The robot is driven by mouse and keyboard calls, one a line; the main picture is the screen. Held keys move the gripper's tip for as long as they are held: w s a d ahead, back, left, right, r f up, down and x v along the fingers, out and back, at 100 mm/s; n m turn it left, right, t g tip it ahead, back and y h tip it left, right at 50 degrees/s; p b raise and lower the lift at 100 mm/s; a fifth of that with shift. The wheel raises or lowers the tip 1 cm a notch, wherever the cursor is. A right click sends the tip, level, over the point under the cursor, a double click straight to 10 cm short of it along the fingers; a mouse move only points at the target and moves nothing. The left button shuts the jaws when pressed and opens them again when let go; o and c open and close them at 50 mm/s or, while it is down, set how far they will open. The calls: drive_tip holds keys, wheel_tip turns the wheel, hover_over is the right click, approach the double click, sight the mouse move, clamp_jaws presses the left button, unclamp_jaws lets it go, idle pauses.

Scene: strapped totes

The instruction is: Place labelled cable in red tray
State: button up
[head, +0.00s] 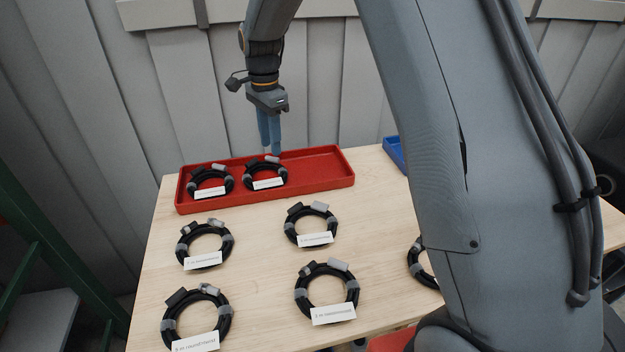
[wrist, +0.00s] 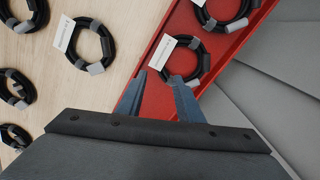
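The red tray (head: 320,170) lies along the back of the table and also shows in the wrist view (wrist: 152,98). Two coiled black cables with white labels lie in its left half: a left cable (head: 191,182) and a right cable (head: 249,178). My gripper (head: 271,152) points down over the tray beside the right cable. In the wrist view my gripper (wrist: 157,78) is open, with red tray floor between its fingers and nothing held. One fingertip overlaps the edge of the nearer cable (wrist: 203,62) in the picture; I cannot tell if they touch.
Several more labelled cable coils lie on the wooden table (head: 262,258), including one (head: 290,229) in front of the tray and one partly behind my arm. Label text is too small to read surely. A blue tray (head: 393,153) shows at the back right. The red tray's right half is empty.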

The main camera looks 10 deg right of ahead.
drive_tip(key=s+d+n, duration=0.4)
drive_tip(key=s, duration=0.6)
drive_tip(key=s+d+f+n, duration=0.1)
drive_tip(key=s+d+n, duration=0.3)
drive_tip(key=s, duration=0.5)
drive_tip(key=s+d+f+n+t, duration=0.1)
drive_tip(key=s+d+n, duration=0.3)
drive_tip(key=s, duration=0.6)
drive_tip(key=shift+s+d+f+n, duration=0.15)
drive_tip(key=shift+s+n, duration=0.15)
drive_tip(key=shift+n, duration=0.4)
